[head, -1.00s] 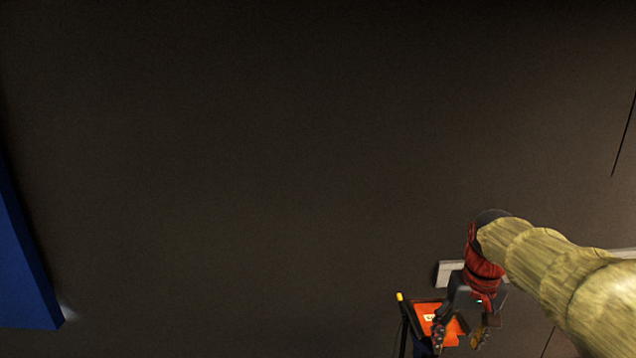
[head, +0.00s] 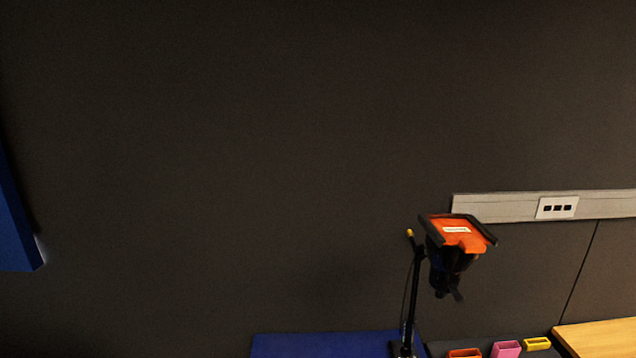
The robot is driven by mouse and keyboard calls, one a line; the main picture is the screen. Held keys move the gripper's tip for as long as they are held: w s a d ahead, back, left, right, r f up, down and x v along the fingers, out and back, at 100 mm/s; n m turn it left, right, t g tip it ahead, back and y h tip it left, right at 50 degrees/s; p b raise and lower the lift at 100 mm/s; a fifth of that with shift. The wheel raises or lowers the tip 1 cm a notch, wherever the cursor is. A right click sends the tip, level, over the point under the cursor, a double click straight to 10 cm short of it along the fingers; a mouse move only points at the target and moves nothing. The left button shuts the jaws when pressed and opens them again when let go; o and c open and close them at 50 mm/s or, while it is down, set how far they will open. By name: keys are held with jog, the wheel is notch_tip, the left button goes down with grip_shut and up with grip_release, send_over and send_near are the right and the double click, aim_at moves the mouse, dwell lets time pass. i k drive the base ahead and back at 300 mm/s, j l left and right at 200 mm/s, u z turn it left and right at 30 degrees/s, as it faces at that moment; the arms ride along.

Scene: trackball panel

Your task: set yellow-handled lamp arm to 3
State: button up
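A thin black upright post (head: 411,295) stands at the lower middle right, with a small yellow tip (head: 409,232) at its top. An orange panel with a white label (head: 457,231) in a black frame sits beside the post's top. Black parts (head: 447,273) hang beneath the panel. I cannot read the label, and no scale or number 3 can be made out.
A blue surface (head: 320,346) lies at the bottom, left of the post. Orange (head: 465,353), pink (head: 506,349) and yellow (head: 537,344) blocks sit at the bottom right, near a wooden top (head: 600,338). A pale wall rail (head: 500,207) carries a socket plate (head: 557,208).

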aim_at(409, 325)
jog(key=i+l+u, duration=0.2)
jog(key=l+u, duration=0.15)
jog(key=l, duration=0.45)
jog(key=i+l+u, duration=0.1)
jog(key=l+u, duration=0.25)
jog(key=l, duration=0.45)
jog(key=l+u, duration=0.35)
jog(key=l, duration=0.45)
jog(key=l+u, duration=0.5)
jog(key=k+j, duration=0.05)
jog(key=j, duration=0.1)
